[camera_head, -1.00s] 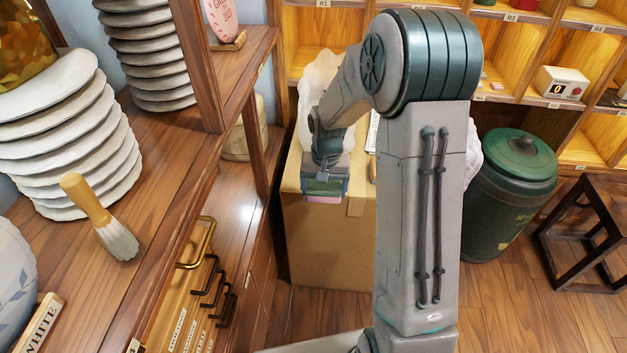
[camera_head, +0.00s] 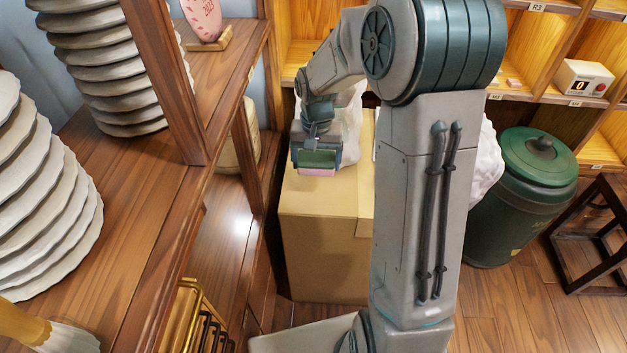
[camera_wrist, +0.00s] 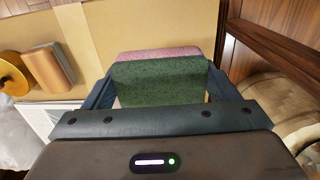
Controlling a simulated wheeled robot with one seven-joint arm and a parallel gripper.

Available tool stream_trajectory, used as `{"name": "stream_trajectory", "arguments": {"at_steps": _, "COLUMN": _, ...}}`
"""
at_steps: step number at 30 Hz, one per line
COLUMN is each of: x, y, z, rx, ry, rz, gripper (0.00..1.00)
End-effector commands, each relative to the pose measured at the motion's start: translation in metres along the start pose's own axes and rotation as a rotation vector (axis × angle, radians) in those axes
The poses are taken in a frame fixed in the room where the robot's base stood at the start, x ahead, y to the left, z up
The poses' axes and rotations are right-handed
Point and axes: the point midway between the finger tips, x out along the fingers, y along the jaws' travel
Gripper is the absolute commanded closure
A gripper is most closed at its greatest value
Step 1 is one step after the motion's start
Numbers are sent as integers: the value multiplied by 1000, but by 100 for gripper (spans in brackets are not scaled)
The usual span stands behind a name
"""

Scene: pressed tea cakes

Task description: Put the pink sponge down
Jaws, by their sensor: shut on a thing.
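The pink sponge (camera_head: 317,172) is held in my gripper (camera_head: 317,160) above the top of a cardboard box. A green block or layer (camera_head: 317,157) sits against its pink part, between the jaws. In the wrist view, the pink part (camera_wrist: 158,53) shows beyond the green face (camera_wrist: 160,82). My gripper (camera_wrist: 160,85) has one finger on each side of them. The sponge seems clear of the box, but the gap is hard to judge. The sponge's underside is hidden.
The cardboard box (camera_head: 318,260) has bare top at its front. A white bag (camera_head: 350,120) stands behind my gripper. A green canister (camera_head: 525,200) stands at right.

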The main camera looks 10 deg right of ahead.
Motion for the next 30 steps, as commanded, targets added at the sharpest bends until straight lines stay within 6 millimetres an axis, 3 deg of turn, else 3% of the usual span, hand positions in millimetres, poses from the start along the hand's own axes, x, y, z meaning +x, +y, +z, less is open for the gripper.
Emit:
{"name": "stream_trajectory", "arguments": {"at_steps": 1, "x": 14, "y": 0, "z": 1, "rx": 0, "ry": -7, "rz": 2, "gripper": 41}}
{"name": "stream_trajectory", "arguments": {"at_steps": 6, "x": 42, "y": 0, "z": 1, "rx": -1, "ry": -5, "rz": 1, "gripper": 41}}
{"name": "stream_trajectory", "arguments": {"at_steps": 13, "x": 61, "y": 0, "z": 1, "rx": 1, "ry": -4, "rz": 0, "gripper": 41}}
{"name": "stream_trajectory", "arguments": {"at_steps": 18, "x": 85, "y": 0, "z": 0, "rx": 0, "ry": -5, "rz": 1, "gripper": 41}}
{"name": "stream_trajectory", "arguments": {"at_steps": 30, "x": 92, "y": 0, "z": 0, "rx": 0, "ry": -2, "rz": 0, "gripper": 41}}
